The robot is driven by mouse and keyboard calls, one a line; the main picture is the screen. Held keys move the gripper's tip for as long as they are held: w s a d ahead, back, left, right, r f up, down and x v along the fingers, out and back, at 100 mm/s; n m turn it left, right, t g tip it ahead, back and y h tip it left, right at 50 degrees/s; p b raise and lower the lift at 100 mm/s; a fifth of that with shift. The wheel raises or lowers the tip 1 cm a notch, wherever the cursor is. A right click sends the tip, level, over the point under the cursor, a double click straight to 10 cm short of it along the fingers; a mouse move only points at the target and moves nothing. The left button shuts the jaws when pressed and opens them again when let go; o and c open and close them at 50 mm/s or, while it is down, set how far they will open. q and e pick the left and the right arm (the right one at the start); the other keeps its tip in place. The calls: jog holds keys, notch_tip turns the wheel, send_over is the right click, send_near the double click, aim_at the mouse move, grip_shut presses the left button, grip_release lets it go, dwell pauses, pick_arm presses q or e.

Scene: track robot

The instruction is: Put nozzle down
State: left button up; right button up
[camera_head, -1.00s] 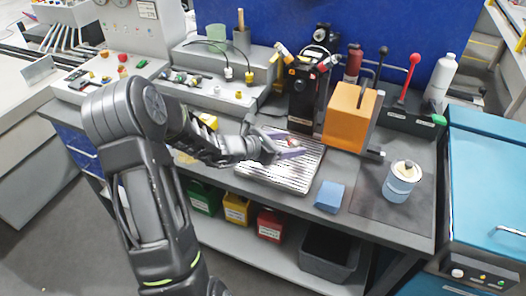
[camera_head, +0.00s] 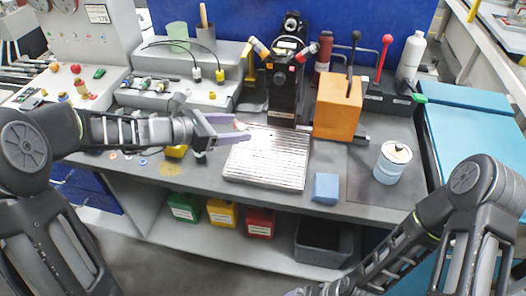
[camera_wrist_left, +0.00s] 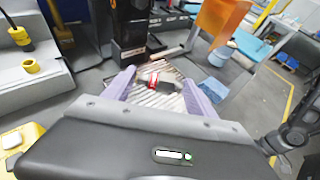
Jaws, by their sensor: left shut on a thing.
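My left gripper (camera_head: 224,132) reaches in from the left, with purple-grey fingers, over the left edge of the ribbed metal tray (camera_head: 268,158). It is shut on the nozzle (camera_wrist_left: 153,80), a small grey and red piece between the fingertips in the left wrist view. In the head view the nozzle is mostly hidden by the fingers, with only a reddish bit showing. The gap between nozzle and tray is hard to judge. My right arm shows at the lower right; its gripper is out of the frame.
Behind the tray stands a black machine (camera_head: 288,92). An orange block (camera_head: 338,108) stands to its right. A blue block (camera_head: 326,187) and a blue-white can (camera_head: 391,166) are right of the tray. Coloured bins (camera_head: 221,213) sit on the shelf below. The tray top looks bare.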

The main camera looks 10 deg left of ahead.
pick_arm(q)
send_over(236, 162)
jog(key=shift+f, duration=3.1)
jog(key=shift+f, duration=1.85)
jog(key=shift+f, duration=0.1)
jog(key=shift+f, duration=0.2)
jog(key=o, duration=1.6)
jog(key=shift+r, duration=0.1)
jog(key=shift+r, duration=0.1)
jog(key=shift+r+p, duration=0.2)
jog(key=shift+p, duration=0.1)
jog(key=b+v, duration=0.1)
jog(key=v, duration=1.1)
jog(key=shift+s+f, duration=0.1)
jog(key=shift+f, duration=0.05)
